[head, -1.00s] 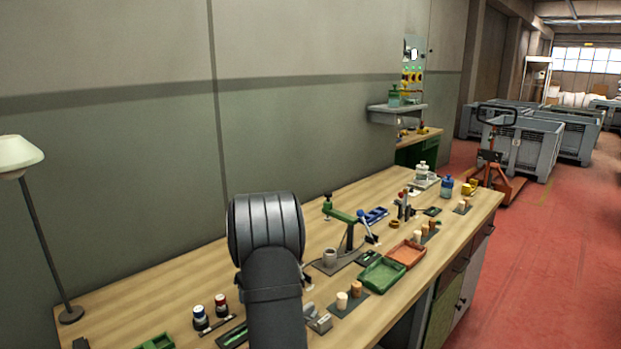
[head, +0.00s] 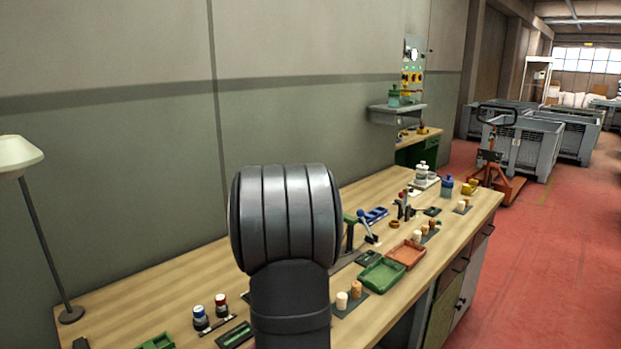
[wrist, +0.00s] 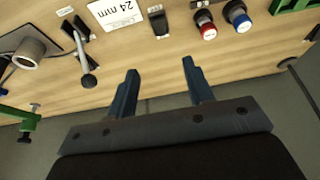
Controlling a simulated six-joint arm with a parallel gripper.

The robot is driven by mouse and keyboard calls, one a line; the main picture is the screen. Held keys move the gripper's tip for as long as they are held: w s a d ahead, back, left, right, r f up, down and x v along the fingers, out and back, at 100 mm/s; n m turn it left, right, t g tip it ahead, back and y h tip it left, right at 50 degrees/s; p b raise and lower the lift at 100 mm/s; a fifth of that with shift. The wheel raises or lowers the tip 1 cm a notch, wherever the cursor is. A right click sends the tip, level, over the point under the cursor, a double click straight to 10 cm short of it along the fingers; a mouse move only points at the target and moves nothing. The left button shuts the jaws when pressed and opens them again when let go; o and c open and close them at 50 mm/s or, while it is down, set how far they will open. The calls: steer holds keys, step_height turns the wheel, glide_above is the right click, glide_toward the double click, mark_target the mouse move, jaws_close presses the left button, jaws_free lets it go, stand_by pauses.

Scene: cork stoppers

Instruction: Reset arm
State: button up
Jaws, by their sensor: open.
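My gripper (wrist: 158,85) shows in the wrist view with two blue fingers spread apart and nothing between them. It is above the wooden bench (wrist: 175,65), near its edge by the wall. In the head view my dark arm link stands over the middle of the bench and hides part of it; the gripper itself is hidden there. Cork stoppers (head: 355,289) stand on a dark mat at the bench front, with a paler one (head: 341,300) beside them.
A green tray (head: 382,275) and an orange tray (head: 406,253) lie on the bench. A red-topped jar (wrist: 205,25) and a blue-topped jar (wrist: 237,17) stand together. A grey ring-shaped holder (wrist: 29,48) and green clamp (wrist: 25,120) are at left. A lamp (head: 40,220) stands far left.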

steer(key=shift+w+a+f, duration=0.4)
steer(key=shift+a+f, duration=0.1)
steer(key=shift+f, duration=0.1)
steer(key=shift+w+a+f, duration=0.35)
steer(key=shift+a+f, duration=0.1)
steer(key=shift+f, duration=0.1)
steer(key=shift+o, duration=0.4)
